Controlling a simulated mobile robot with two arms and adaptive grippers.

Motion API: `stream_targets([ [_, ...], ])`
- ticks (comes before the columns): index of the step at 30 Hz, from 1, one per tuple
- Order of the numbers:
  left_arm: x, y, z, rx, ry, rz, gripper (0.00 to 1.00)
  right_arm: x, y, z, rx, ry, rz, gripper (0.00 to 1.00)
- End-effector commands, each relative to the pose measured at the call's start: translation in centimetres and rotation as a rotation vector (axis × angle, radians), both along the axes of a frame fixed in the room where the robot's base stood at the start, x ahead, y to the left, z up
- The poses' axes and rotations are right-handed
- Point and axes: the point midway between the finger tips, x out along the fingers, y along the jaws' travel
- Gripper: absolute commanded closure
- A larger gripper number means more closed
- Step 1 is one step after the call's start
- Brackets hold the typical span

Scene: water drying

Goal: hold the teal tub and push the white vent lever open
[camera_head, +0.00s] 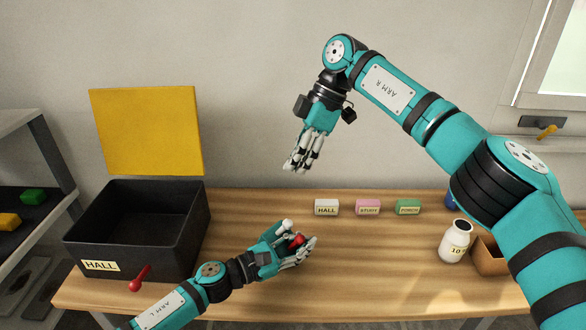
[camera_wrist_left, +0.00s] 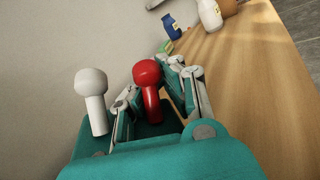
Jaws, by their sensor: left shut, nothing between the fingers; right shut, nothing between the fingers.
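A white ball-topped lever (camera_head: 285,227) and a red ball-topped lever (camera_head: 297,240) show at my left gripper (camera_head: 308,247), above the table's front. In the left wrist view the white lever (camera_wrist_left: 92,100) stands upright at the left and the red lever (camera_wrist_left: 150,90) stands between my finger links. A teal surface (camera_wrist_left: 152,130) lies under the levers; I cannot tell where the tub ends and my teal palm begins. My left fingers are shut with nothing between them. My right gripper (camera_head: 300,165) is shut and empty, pointing down in the air above the table's back.
A black bin (camera_head: 190,225) marked HALL has a raised yellow lid (camera_head: 150,130) and a red handle (camera_head: 141,279) at its front. White (camera_head: 327,207), pink (camera_head: 368,206) and green (camera_head: 408,207) labelled blocks line the back. A white bottle (camera_head: 455,241) and brown box (camera_head: 489,256) stand right.

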Motion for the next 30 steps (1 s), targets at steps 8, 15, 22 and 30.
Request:
stream_targets([
  [8, 0.0, 0.0, 0.0, 0.000, -0.001, 0.000, 1.00, 0.0, 0.0, 0.0, 0.000, 0.000, 0.000, 1.00],
  [15, 0.0, 0.0, 0.0, 0.000, -0.001, 0.000, 0.71, 0.0, 0.0, 0.0, 0.000, 0.000, 0.000, 1.00],
  [22, 0.0, 0.0, 0.0, 0.000, -0.001, 0.000, 0.68, 0.0, 0.0, 0.0, 0.000, 0.000, 0.000, 1.00],
  [30, -1.1, 2.0, -0.1, 0.002, 0.001, 0.001, 0.68, 0.0, 0.0, 0.0, 0.000, 0.000, 0.000, 1.00],
])
